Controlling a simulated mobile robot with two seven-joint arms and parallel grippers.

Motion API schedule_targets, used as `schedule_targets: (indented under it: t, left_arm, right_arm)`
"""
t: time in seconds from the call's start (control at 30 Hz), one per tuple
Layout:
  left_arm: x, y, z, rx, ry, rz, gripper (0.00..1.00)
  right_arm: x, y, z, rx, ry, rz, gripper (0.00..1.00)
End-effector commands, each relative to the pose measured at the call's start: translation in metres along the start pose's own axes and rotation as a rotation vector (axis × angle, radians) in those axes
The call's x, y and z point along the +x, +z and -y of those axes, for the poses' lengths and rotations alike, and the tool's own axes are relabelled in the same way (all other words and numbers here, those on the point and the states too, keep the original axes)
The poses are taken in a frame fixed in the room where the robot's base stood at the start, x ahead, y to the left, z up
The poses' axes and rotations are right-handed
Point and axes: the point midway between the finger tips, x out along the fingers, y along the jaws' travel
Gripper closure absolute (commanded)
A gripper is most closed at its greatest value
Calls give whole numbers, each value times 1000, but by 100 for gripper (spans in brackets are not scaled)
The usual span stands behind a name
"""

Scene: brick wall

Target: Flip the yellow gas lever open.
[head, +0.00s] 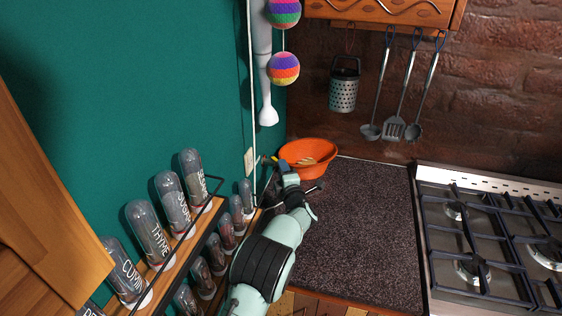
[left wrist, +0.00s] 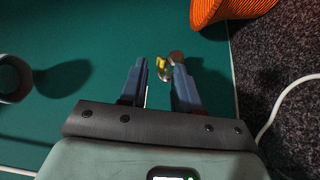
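The yellow gas lever (left wrist: 161,65) shows in the left wrist view as a small yellow piece beside a round metal fitting (left wrist: 176,57) at the green wall. My left gripper (left wrist: 158,72) is open, with its two blue-grey fingers apart. The lever lies in the gap, close to the inner side of the right-hand fingertip; I cannot tell whether they touch. In the head view my left gripper (head: 277,164) is at the wall by the counter's back left corner, and a small yellow spot shows at its tip. My right gripper is not in view.
An orange bowl (head: 308,151) stands close to my left gripper. A spice rack (head: 184,243) with several jars lines the wall by my left arm. A hand blender (head: 264,75) hangs above. The gas stove (head: 490,235) is at right; the dark counter (head: 365,225) between is clear.

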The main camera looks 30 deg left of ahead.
Motion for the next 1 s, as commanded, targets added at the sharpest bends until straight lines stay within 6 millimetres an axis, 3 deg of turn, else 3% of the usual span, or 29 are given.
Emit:
schedule_targets:
  t: [0.2, 0.53, 0.57, 0.63, 0.67, 1.0]
  left_arm:
    - [23, 1, -2, 0, 1, 0, 68]
    - [25, 0, 1, 1, -1, 0, 68]
    - [25, 0, 1, 1, -1, 0, 75]
    - [25, 0, 1, 1, -1, 0, 97]
    - [25, 0, 1, 0, -1, 0, 100]
    - [25, 0, 0, 0, 0, 1, 100]
  right_arm:
    - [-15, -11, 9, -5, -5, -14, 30]
    - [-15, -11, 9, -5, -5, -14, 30]
    - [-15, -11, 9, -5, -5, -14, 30]
    - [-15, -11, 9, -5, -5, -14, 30]
    - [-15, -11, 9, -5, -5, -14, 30]
    - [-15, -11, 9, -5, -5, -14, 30]
